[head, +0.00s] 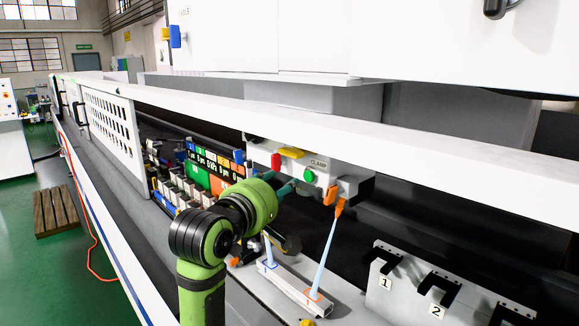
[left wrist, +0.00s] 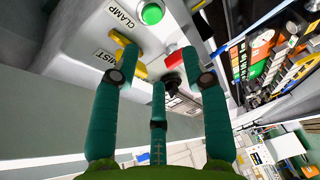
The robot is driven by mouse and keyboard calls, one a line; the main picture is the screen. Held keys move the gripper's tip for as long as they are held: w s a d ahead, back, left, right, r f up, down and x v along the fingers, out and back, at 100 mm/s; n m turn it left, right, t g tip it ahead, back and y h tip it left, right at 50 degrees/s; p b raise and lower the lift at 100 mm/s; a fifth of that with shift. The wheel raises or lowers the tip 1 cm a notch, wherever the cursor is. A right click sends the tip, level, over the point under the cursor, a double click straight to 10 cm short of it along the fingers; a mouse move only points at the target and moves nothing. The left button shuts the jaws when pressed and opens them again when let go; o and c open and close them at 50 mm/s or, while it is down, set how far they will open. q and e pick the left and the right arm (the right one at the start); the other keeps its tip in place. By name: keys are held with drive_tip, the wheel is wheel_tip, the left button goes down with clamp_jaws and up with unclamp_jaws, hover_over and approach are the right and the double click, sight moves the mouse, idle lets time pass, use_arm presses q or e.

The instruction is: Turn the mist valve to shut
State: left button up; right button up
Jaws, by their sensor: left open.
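The mist valve's yellow lever (left wrist: 127,50) is beside the "MIST" label on a pale control box, in the left wrist view. It also shows on the box's upper edge in the head view (head: 291,153). My left gripper (left wrist: 160,83) is open, with its teal fingers spread below the lever and pointing at the box. One finger overlaps the lever's lower part; I cannot tell whether they touch. In the head view the left gripper (head: 287,188) is in front of the box, partly hidden by its own wrist. My right gripper is not in view.
A green button (left wrist: 151,13) sits by the "CLAMP" label, and a red block (left wrist: 173,60) beside the lever. A long white beam (head: 400,130) runs above. Numbered black brackets (head: 438,287) stand right.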

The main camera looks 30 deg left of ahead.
sight(288, 153)
use_arm(q)
wheel_tip(288, 153, up, 5)
drive_tip(key=n+t, duration=0.1)
drive_tip(key=n, duration=0.1)
drive_tip(key=w+p, duration=0.1)
drive_tip(key=w, duration=0.1)
drive_tip(key=w+a+p, duration=0.1)
drive_tip(key=w+p, duration=0.1)
drive_tip(key=w, duration=0.1)
drive_tip(key=shift+w+r, duration=0.15)
drive_tip(key=shift+w, duration=0.6)
drive_tip(key=shift+c, duration=0.4)
clamp_jaws()
